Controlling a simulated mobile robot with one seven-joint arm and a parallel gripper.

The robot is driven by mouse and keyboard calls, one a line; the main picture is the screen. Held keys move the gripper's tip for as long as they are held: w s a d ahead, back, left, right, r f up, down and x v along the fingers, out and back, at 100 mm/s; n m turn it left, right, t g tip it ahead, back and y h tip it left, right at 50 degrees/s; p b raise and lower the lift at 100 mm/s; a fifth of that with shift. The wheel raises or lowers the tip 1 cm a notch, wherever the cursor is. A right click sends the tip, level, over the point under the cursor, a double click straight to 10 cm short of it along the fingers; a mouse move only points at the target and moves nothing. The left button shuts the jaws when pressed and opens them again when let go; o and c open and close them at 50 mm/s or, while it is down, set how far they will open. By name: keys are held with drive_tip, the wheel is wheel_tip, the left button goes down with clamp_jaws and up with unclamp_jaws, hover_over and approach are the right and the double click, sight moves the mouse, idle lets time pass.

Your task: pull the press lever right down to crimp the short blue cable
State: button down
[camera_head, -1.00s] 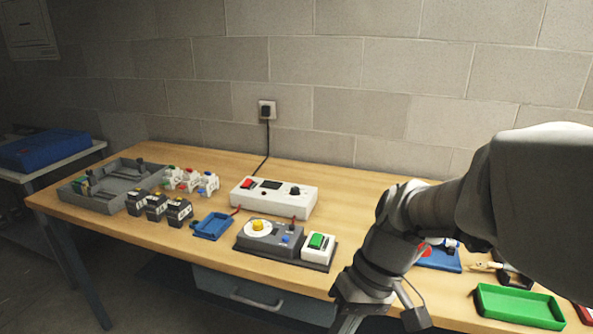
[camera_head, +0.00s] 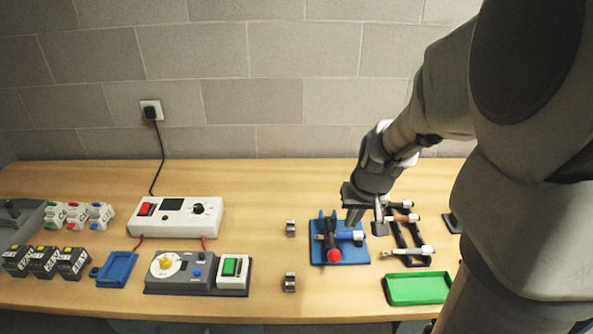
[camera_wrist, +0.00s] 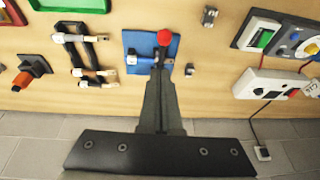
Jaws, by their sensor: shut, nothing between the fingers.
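The press stands on a blue base plate (camera_head: 354,250). Its dark lever (camera_head: 329,234) ends in a red knob (camera_head: 333,255) toward the front edge; the wrist view shows the knob (camera_wrist: 164,37) beyond my fingertips. How far down the lever is, I cannot tell. The short blue cable (camera_head: 350,235), with pale ends, lies across the press; it also shows in the wrist view (camera_wrist: 140,60). My gripper (camera_head: 352,220) is shut and empty, pointing down just behind and above the press. In the wrist view its fingers (camera_wrist: 159,68) partly hide the press; contact with it is unclear.
A black rack (camera_head: 408,232) with cables and a green tray (camera_head: 418,288) lie right of the press. Two small metal clips (camera_head: 290,229) stand left of it. A white power box (camera_head: 175,216) and a dial unit (camera_head: 180,272) are further left.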

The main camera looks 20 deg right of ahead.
sight(337, 251)
drive_tip(key=b+x, duration=0.1)
drive_tip(key=x, duration=0.3)
drive_tip(key=b+x, duration=0.1)
drive_tip(key=x, duration=0.4)
drive_tip(key=s+b+x, duration=0.1)
drive_tip(key=x, duration=0.3)
drive_tip(key=shift+w+a+f, duration=0.15)
drive_tip(key=shift+a+f, duration=0.2)
drive_tip(key=shift+f, duration=0.1)
